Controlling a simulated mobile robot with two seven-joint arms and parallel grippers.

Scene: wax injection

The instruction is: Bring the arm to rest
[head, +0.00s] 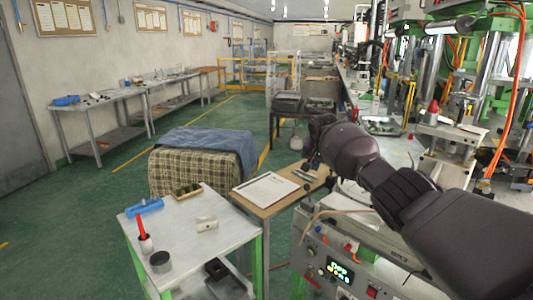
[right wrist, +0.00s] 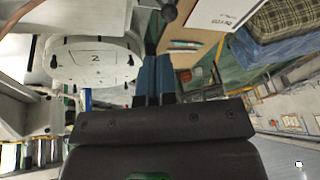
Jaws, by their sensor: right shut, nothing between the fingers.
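My right arm (head: 385,180) reaches in from the right edge in the head view, over the machine bench. Its far end is above the small wooden table, and its fingers are hard to make out there. In the right wrist view my right gripper (right wrist: 151,52) has its two blue fingers together with nothing between them. My left arm and gripper are not in view.
A white round part marked 2 (right wrist: 95,60) is beside the fingers in the right wrist view. Below my arm are a control box (head: 335,270) and a wooden table (head: 268,208) with a paper (head: 265,189). A white cart (head: 185,245) stands front left. Green floor (head: 80,225) is open at left.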

